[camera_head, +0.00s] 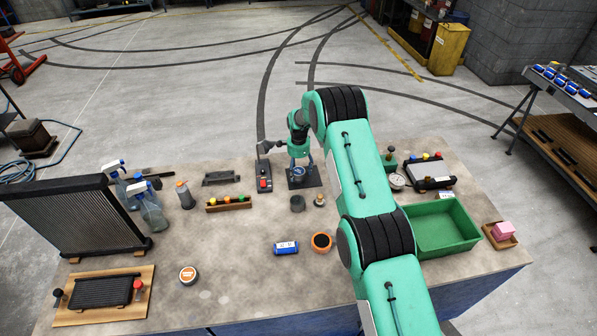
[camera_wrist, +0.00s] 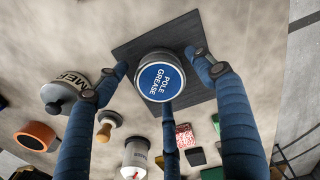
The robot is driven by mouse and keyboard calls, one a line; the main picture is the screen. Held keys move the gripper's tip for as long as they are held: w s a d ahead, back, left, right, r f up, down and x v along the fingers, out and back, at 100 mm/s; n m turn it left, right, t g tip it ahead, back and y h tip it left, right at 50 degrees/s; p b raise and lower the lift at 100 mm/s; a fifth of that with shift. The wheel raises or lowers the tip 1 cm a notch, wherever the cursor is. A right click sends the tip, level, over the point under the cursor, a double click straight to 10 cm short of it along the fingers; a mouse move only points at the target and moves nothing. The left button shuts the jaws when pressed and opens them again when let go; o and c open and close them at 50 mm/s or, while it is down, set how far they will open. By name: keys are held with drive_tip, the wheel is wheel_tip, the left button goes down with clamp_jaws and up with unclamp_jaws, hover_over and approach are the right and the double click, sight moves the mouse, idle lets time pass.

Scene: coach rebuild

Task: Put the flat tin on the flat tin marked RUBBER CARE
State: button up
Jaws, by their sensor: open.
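A flat round tin (camera_wrist: 160,80) with a blue lid marked POLE GREASE sits on a dark square mat (camera_wrist: 138,48). In the head view this tin (camera_head: 298,173) shows below my gripper (camera_head: 299,160). In the wrist view the blue fingers of my gripper (camera_wrist: 158,70) are open and spread around the tin, with nothing clamped. A second flat tin (camera_head: 188,274), with an orange and white lid, lies at the front left of the table. Its lettering is too small to read, so I cannot confirm RUBBER CARE.
A small rack (camera_head: 229,203) and spray bottles (camera_head: 150,212) are left. A green tray (camera_head: 446,228) is right. The table between the orange-lidded tin and the can is clear.

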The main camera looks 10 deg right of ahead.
sight(299, 171)
drive_tip(key=shift+r, duration=0.15)
wheel_tip(299, 171, up, 12)
drive_tip(key=b, duration=0.1)
drive_tip(key=shift+b, duration=0.4)
idle(0.3)
idle(0.7)
